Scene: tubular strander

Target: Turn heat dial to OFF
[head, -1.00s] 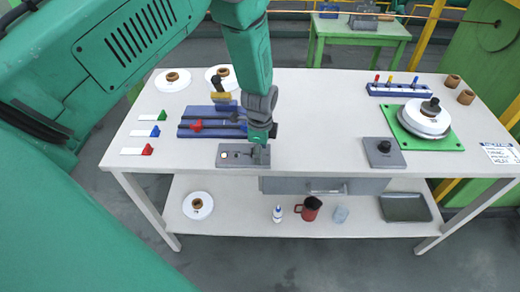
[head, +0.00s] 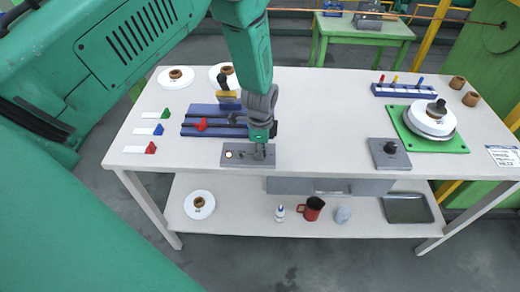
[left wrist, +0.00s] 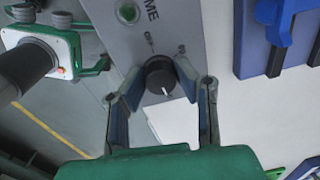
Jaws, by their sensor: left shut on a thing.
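A grey control panel (head: 236,162) lies at the front edge of the white workbench. My left gripper (head: 262,140) reaches down over the right part of the panel and hides the dial there in the head view. In the left wrist view, the dark round heat dial (left wrist: 159,76) with a pale pointer mark sits between the fingertips of my left gripper (left wrist: 160,78), which is shut on it. Lettering near the dial is only partly readable.
A blue fixture (head: 205,125) with a red part stands just behind the panel. To the right are a grey block with a black knob (head: 390,155) and a green plate (head: 455,146) bearing white discs. The bench between is clear. A drawer (head: 330,187) hangs below.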

